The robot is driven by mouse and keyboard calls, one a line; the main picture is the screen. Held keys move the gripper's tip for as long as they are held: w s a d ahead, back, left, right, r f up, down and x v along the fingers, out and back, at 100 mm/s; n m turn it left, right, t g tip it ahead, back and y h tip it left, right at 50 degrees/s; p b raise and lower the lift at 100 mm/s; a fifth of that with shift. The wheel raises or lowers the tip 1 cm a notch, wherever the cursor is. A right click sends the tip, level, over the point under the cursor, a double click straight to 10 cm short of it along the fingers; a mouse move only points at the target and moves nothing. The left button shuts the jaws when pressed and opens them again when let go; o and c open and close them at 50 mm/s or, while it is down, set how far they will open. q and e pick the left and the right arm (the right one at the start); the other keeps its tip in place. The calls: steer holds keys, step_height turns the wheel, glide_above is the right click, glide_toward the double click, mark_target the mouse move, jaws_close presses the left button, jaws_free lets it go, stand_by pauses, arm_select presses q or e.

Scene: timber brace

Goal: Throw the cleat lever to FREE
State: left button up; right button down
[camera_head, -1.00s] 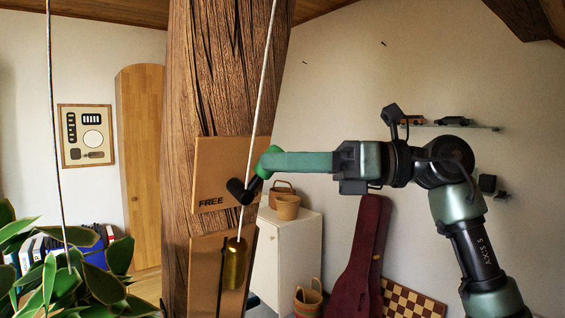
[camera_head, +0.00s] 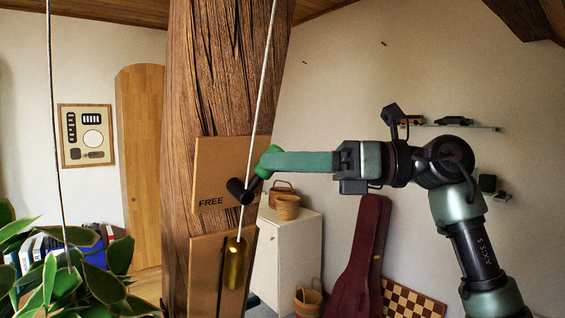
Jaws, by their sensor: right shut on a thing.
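The wooden plate (camera_head: 213,160) is fixed to the timber post, with the word FREE printed at its lower left. The cleat lever has a black pivot end (camera_head: 238,190) on this plate, just above and right of the word. It slants up and right to a green end (camera_head: 269,159), away from FREE. My right gripper (camera_head: 274,160) reaches in from the right and is shut on the lever's green end. The fingertips are hard to tell apart from the lever there. My left gripper is out of view.
A pale rope (camera_head: 262,85) runs down past the plate to a brass weight (camera_head: 235,264) before a lower board (camera_head: 205,270). The timber post (camera_head: 205,80) stands behind. Another rope (camera_head: 55,130) hangs at left above a plant (camera_head: 75,280). A white cabinet (camera_head: 290,255) stands behind right.

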mark_target(269, 150)
steer(key=shift+r, duration=0.15)
stand_by(0.3)
steer(key=shift+s+a+r+t+h+p, duration=0.1)
steer(key=shift+s+r+t+h+p, duration=0.15)
steer(key=shift+h+p, duration=0.2)
steer(key=a+t+h+p, duration=0.1)
steer(key=s+r+n+t+h+p, duration=0.1)
steer(key=h, duration=0.1)
steer(key=shift+s+a+r, duration=0.1)
steer(key=shift+s+a, duration=0.2)
steer(key=shift+a, duration=0.05)
steer(key=shift+s+a+f+n+t+h, duration=0.15)
steer(key=shift+s+a+n+t+h, duration=0.3)
steer(key=shift+a+t+h, duration=0.5)
steer(key=shift+s+a+f+n+t+h, duration=0.1)
steer(key=shift+s+a+n+t+h, duration=0.35)
steer(key=shift+h, duration=0.85)
steer(key=shift+s+a+f+n+t+h, duration=0.15)
steer(key=shift+s+a+n+t+h, duration=0.15)
steer(key=shift+s+a+t+h, duration=0.45)
steer(key=shift+w+h, duration=0.2)
steer(key=shift+h, duration=0.15)
steer(key=c, duration=1.2)
jaws_free()
steer(key=shift+a+f, duration=0.1)
steer(key=shift+a, duration=0.05)
